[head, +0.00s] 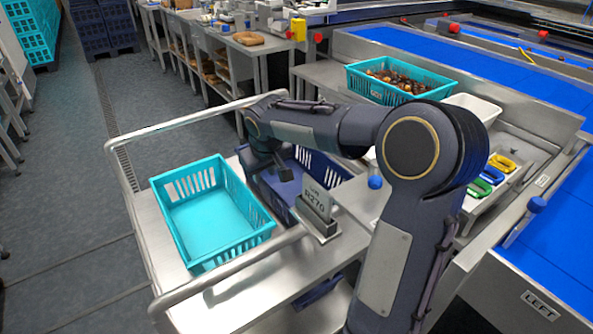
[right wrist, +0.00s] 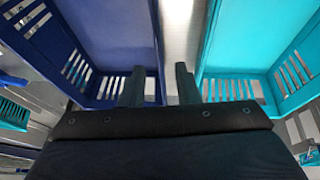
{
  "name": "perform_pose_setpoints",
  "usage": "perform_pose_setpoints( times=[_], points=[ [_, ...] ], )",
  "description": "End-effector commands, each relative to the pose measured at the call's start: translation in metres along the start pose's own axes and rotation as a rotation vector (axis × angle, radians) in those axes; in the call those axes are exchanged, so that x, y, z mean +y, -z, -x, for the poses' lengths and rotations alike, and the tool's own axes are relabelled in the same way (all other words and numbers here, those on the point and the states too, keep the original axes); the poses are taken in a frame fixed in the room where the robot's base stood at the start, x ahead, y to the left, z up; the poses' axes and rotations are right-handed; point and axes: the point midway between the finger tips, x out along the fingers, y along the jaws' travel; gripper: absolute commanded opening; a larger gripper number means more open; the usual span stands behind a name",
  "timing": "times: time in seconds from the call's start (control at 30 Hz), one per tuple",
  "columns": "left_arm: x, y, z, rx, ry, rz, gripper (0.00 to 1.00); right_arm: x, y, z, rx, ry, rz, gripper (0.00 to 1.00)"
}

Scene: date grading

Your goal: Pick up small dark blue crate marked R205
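A dark blue crate (head: 322,167) with slotted walls stands on the metal cart, partly hidden behind my right arm. In the right wrist view the dark blue crate (right wrist: 110,30) fills the left side. No R205 mark is readable. My right gripper (right wrist: 159,84) is open, with nothing held. Its left finger shows over the dark blue crate and its right finger over the metal strip between the crates, so the fingers lie either side of the crate's edge. Contact cannot be told. My left gripper is not in view.
An empty turquoise crate (head: 207,221) stands beside it on the cart (head: 180,314). A card holder (head: 317,205) with a card reading something like R270 stands in front. A turquoise crate of dates (head: 352,82) and a tray of coloured items (head: 470,207) are at right.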

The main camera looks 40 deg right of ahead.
Motion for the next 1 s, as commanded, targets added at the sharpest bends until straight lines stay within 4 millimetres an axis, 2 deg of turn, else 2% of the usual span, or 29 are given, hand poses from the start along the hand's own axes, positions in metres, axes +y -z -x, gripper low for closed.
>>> perform_pose_setpoints(
  times=[0.17,0.7,0.97,1.0],
  points=[
    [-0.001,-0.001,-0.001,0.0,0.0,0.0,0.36,-0.001,-0.001,-0.009,-0.003,0.0,0.001,0.29],
    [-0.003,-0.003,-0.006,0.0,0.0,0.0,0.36,-0.003,-0.005,-0.076,-0.001,0.001,0.001,0.29],
    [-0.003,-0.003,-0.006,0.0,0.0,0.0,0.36,-0.003,-0.004,-0.078,0.0,0.001,0.0,0.29],
    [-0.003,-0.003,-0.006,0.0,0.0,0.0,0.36,-0.003,-0.004,-0.078,0.0,0.001,0.0,0.26]
  ],
)
